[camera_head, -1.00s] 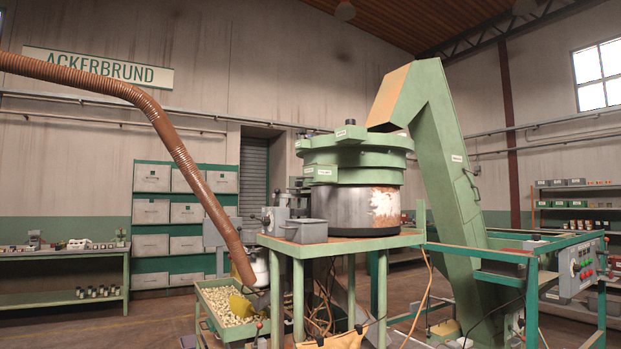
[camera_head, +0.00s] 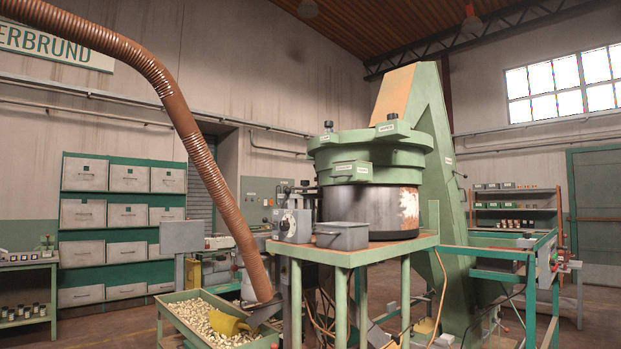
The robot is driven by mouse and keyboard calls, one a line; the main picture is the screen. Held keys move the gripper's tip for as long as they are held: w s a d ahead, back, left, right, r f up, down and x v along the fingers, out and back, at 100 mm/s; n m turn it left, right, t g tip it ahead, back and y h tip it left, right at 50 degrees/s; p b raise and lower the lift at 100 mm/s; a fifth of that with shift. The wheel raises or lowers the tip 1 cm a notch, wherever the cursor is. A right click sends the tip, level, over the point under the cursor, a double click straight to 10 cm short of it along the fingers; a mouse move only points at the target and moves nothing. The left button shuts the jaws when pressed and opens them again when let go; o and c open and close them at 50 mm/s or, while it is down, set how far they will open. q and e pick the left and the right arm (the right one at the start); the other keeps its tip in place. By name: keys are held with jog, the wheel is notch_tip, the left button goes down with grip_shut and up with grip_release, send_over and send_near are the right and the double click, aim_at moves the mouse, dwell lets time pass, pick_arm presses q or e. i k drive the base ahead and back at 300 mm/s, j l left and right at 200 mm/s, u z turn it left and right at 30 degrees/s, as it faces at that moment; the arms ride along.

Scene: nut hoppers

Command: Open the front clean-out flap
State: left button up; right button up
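A green hopper machine (camera_head: 368,155) with a round, partly worn metal drum (camera_head: 365,213) stands on a green table (camera_head: 345,250) at the centre. A tall green inclined chute (camera_head: 440,115) rises behind it to the right. I cannot make out for certain which panel is the front clean-out flap. A green tray of nuts (camera_head: 207,318) with a yellow scoop (camera_head: 228,323) stands below, left of the table. Neither of my grippers is in view.
A brown ribbed hose (camera_head: 205,165) comes down from the upper left to the tray. A grey box (camera_head: 342,235) sits on the table's front edge. Green railings (camera_head: 490,252) and a control box (camera_head: 546,258) stand at right. Open floor shows at left.

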aim_at(345, 171)
jog(key=i+j+z, duration=0.1)
jog(key=i+j, duration=0.45)
jog(key=j, duration=0.2)
jog(key=i+j+z, duration=0.15)
jog(key=i+j, duration=0.4)
jog(key=j, duration=0.25)
jog(key=i+j+z, duration=0.15)
jog(key=i+j, duration=0.15)
jog(key=k+j, duration=0.05)
jog(key=j, duration=0.05)
